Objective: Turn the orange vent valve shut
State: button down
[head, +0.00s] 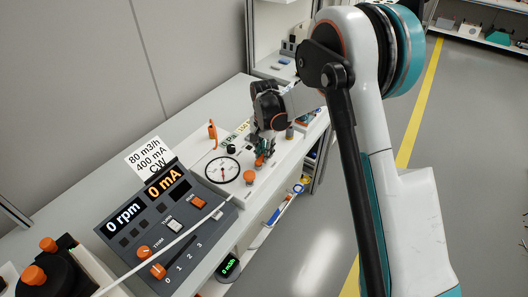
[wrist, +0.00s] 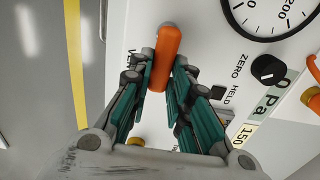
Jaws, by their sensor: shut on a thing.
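The orange vent valve handle (wrist: 167,45) is a rounded orange bar in the wrist view, beside a partly hidden label starting "VEN". My gripper (wrist: 160,75) has its teal fingers on either side of the bar, shut on it. The bar's far end sticks out beyond the fingertips. In the head view my gripper (head: 265,146) is over the white panel, and a small orange part of the valve (head: 259,161) shows below the fingers. The valve's base and most of its label are hidden.
An upright orange lever (head: 212,130) stands behind. A grey console (head: 150,222) reads 0 rpm and 0 mA. A black ZERO knob (wrist: 268,69) is right of the fingers.

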jog(key=c, duration=1.5)
grip_release()
notch_tip(320, 180, up, 12)
